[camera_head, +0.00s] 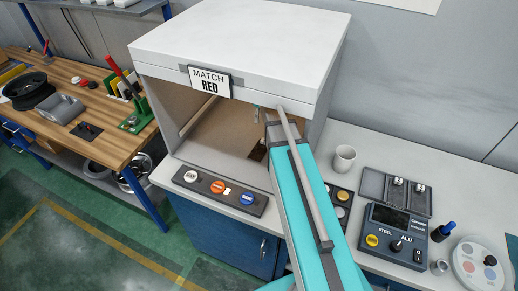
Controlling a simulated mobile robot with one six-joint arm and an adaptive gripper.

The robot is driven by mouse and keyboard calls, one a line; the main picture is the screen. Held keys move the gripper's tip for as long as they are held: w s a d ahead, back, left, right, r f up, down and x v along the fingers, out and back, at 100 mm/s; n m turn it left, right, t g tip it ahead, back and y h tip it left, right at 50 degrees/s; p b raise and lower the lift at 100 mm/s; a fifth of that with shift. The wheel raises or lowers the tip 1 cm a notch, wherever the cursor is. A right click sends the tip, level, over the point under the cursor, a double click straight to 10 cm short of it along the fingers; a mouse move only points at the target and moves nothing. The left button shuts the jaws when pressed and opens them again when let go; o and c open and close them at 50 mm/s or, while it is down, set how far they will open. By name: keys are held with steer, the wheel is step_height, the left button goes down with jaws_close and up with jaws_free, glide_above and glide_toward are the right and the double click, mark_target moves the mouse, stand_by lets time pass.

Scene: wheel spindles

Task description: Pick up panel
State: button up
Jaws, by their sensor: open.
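I cannot make out a panel for certain. A white booth (235,45) with an open front bears a sign (209,81) reading MATCH RED. My teal arm rises from the bottom of the picture and its far end reaches into the booth's opening, at the right. The rest of the booth's right inside is hidden by the arm.
A button strip (218,193) lies before the booth. Right of the arm are a white cup (344,158), a grey tray (395,190), a STEEL/ALU control box (396,233) and a round palette (480,266). A wooden bench (100,103) with tools stands left.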

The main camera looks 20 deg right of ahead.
steer(key=shift+s+f, duration=0.1)
steer(key=b, duration=0.9)
glide_toward(260, 149)
steer(key=w+f, duration=0.1)
steer(key=w+d+f, duration=0.1)
steer(key=w+f, duration=0.1)
steer(key=shift+w+d, duration=0.25)
steer(key=shift+d, duration=0.15)
steer(key=shift+d+f+b, duration=0.15)
steer(key=shift+f+b, duration=2.25)
steer(key=shift+f, duration=0.15)
jaws_close()
